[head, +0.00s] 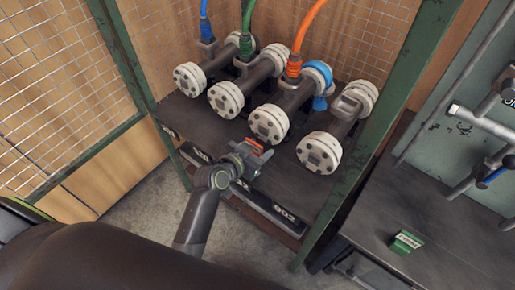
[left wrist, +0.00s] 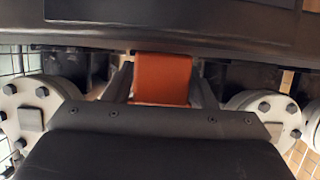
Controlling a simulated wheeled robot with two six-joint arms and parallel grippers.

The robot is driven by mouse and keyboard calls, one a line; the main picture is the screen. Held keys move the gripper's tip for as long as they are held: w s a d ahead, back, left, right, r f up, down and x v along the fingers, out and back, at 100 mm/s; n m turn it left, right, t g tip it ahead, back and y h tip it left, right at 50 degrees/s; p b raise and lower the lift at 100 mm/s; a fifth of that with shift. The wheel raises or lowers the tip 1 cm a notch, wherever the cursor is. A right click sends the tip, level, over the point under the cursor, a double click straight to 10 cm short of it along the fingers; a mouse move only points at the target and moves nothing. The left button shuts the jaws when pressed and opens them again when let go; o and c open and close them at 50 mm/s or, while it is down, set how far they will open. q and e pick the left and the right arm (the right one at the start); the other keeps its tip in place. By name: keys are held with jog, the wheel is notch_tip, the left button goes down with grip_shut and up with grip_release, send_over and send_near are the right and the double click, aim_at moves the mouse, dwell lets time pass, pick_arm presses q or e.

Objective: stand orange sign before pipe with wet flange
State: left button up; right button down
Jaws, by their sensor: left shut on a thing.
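My left gripper (head: 252,153) is shut on the small orange sign (head: 254,144), just above the front of the dark shelf. The sign also shows between the fingers in the left wrist view (left wrist: 162,80). Several dark pipes with white bolted flanges lie side by side on the shelf. The sign is in front of the third pipe's near flange (head: 268,124), counting from the left. This pipe has an orange hose and a blue wrap (head: 318,75) at its back. I cannot tell from these frames which flange is wet. My right gripper is not in view.
The rightmost pipe's flange (head: 319,152) is close to the right of my gripper. A green frame post (head: 355,150) stands at the shelf's right end. A green sign (head: 405,242) sits on the dark bench (head: 450,225) at right. Numbered plates line the shelf's front edge.

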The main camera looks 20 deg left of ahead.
pick_arm(q)
jog(key=shift+f, duration=0.1)
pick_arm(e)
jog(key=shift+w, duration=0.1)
pick_arm(q)
jog(key=o, duration=1)
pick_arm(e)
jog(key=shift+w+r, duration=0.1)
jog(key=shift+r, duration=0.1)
pick_arm(q)
jog(key=shift+s+r, duration=0.1)
jog(key=shift+r, duration=0.1)
jog(key=p+v, duration=0.1)
jog(key=v, duration=1)
jog(key=shift+s+a+r, duration=0.2)
jog(key=shift+s, duration=0.1)
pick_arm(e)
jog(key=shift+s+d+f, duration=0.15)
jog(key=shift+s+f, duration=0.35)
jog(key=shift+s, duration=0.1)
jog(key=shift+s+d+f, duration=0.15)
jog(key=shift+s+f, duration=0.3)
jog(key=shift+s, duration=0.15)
pick_arm(q)
jog(key=shift+f, duration=0.1)
